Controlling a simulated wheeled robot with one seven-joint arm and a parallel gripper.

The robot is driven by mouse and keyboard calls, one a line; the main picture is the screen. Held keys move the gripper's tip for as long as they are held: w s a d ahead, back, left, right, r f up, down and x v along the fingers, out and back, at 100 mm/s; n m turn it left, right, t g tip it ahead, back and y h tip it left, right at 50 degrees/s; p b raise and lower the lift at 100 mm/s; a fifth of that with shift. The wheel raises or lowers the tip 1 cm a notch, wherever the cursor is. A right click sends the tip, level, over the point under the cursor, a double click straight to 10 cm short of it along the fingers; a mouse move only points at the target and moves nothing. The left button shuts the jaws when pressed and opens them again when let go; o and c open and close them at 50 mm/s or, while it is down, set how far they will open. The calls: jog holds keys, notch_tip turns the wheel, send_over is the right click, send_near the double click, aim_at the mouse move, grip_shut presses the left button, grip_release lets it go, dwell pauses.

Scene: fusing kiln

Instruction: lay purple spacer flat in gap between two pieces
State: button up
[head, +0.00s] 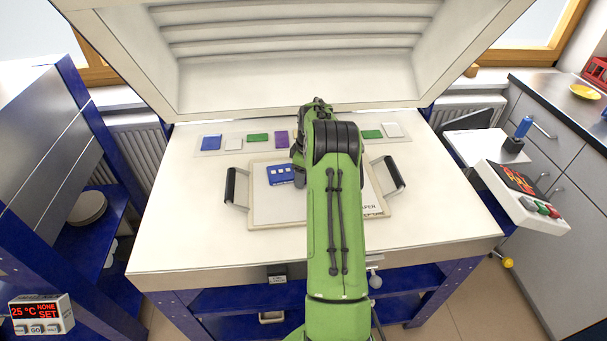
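A purple piece (282,138) lies on the pale strip at the back of the kiln bed, just left of my arm. A blue piece with small white squares (280,175) lies on the board (262,216) in the middle. My green arm covers the board's centre and right part, so any second piece and the gap are hidden. My gripper is hidden behind my arm near the back strip; I cannot see its fingers or whether it holds anything.
The strip (209,151) also carries blue, white and green pieces, with a green piece (372,134) and a white piece (392,130) right of my arm. The board has black handles (230,186) at both sides. The raised kiln lid (290,85) stands behind. A control box (520,195) is at right.

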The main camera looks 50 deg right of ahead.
jog(key=shift+r, duration=0.1)
notch_tip(320, 180, up, 12)
jog(key=s+p, duration=0.1)
jog(key=p, duration=0.2)
jog(key=s+a+r+m+t+h, duration=0.1)
jog(key=s+a+r, duration=0.1)
jog(key=a+r, duration=0.75)
jog(key=s+a+r+m, duration=0.15)
jog(key=a+r, duration=0.45)
jog(key=a, duration=0.7)
jog(key=s+a+f+m+t, duration=0.1)
jog(key=s+a, duration=0.5)
jog(key=s, duration=0.3)
jog(key=s+a+f+t, duration=0.2)
jog(key=s+a, duration=0.5)
jog(key=s, duration=0.3)
jog(key=shift+m, duration=0.35)
jog(key=shift+s+r, duration=0.1)
